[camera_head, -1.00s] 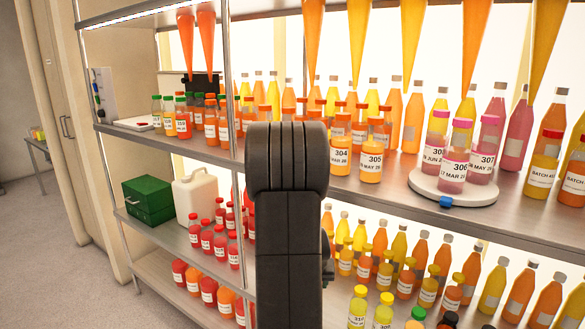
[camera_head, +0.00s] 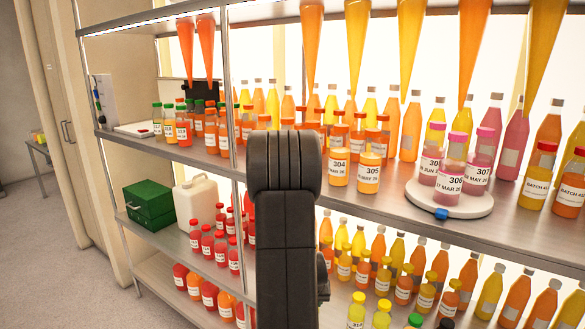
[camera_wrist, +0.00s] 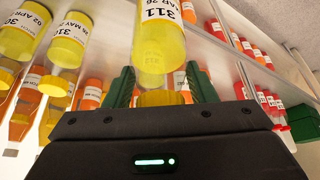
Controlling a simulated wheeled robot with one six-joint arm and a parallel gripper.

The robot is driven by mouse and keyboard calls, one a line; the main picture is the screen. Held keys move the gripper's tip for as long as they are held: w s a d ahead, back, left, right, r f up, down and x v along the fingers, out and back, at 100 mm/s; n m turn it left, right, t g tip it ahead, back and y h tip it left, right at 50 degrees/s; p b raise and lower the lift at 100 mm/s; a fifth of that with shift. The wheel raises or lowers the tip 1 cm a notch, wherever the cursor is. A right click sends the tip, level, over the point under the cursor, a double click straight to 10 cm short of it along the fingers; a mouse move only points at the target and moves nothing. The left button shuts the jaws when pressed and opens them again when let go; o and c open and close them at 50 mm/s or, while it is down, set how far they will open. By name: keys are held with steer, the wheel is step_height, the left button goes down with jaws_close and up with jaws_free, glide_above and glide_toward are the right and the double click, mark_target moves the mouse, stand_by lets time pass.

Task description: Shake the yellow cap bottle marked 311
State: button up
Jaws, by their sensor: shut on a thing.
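The bottle marked 311 (camera_wrist: 158,42) has yellow contents and fills the top centre of the wrist view. Its yellow cap (camera_wrist: 160,98) lies between the two green fingers of my gripper (camera_wrist: 162,88). My gripper is shut on this bottle at the cap end. The label reads upside down in the wrist view. In the head view my dark arm stands in the middle, and neither the gripper nor the held bottle can be made out there.
Other yellow bottles (camera_wrist: 66,50) are close left in the wrist view; red-capped bottles line the right. In the head view a white round device (camera_head: 450,200) carries pink-capped bottles. A green box (camera_head: 149,204) and white canister (camera_head: 197,200) stand on the shelf below.

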steer(key=w+a, duration=0.2)
steer(key=a, duration=0.1)
steer(key=w+a, duration=0.1)
steer(key=shift+a, duration=0.35)
stand_by(1.2)
stand_by(0.6)
